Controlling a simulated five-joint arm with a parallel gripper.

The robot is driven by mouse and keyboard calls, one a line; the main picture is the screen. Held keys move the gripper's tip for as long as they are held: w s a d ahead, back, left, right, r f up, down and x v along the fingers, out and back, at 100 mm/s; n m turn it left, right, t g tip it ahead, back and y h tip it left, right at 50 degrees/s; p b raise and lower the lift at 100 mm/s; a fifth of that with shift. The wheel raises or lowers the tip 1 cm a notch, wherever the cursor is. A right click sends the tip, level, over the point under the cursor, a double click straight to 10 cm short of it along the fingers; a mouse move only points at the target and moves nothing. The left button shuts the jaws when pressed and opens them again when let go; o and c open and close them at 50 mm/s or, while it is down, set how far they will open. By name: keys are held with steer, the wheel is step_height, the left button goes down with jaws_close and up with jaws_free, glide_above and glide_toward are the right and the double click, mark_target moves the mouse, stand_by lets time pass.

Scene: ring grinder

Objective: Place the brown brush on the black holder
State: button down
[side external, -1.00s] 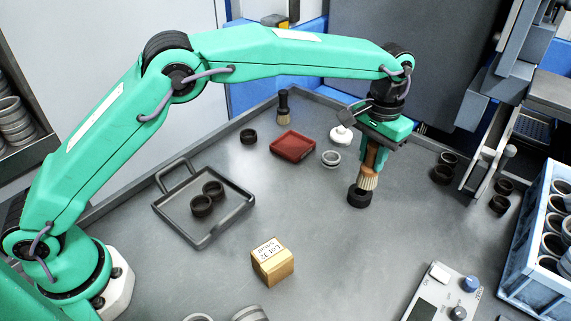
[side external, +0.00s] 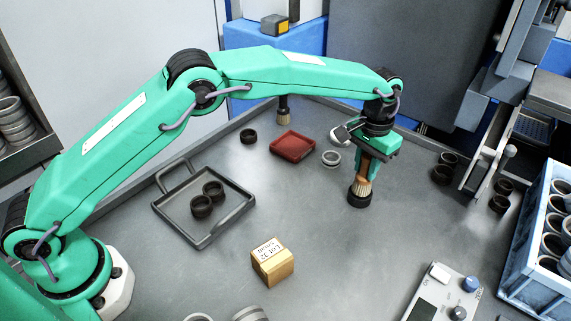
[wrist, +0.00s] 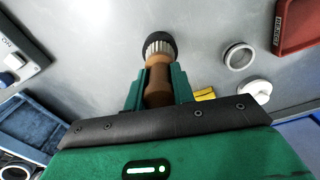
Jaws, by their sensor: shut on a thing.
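The brown brush (side external: 363,184) has a brown handle and pale bristles pointing down. My gripper (side external: 367,168) is shut on its handle and holds it slightly tilted. The black holder (side external: 358,199) is a short round cup on the table under the bristles. The bristle end appears to be at or just inside the holder's mouth; exact contact is hard to tell. In the wrist view the brown handle (wrist: 158,82) sits between the green fingers, and the bristles overlap the dark holder (wrist: 163,40), partly hiding it.
A red tray (side external: 293,145), a silver ring (side external: 331,158) and a white knobbed item (side external: 340,136) lie behind. A grey tray (side external: 208,238) with dark rings, a box (side external: 272,262) and a blue crate (side external: 535,225) surround clear table.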

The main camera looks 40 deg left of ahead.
steer(key=shift+f, duration=0.15)
steer(key=c, duration=1.2)
jaws_free()
step_height(320, 180, up, 12)
stand_by(0.4)
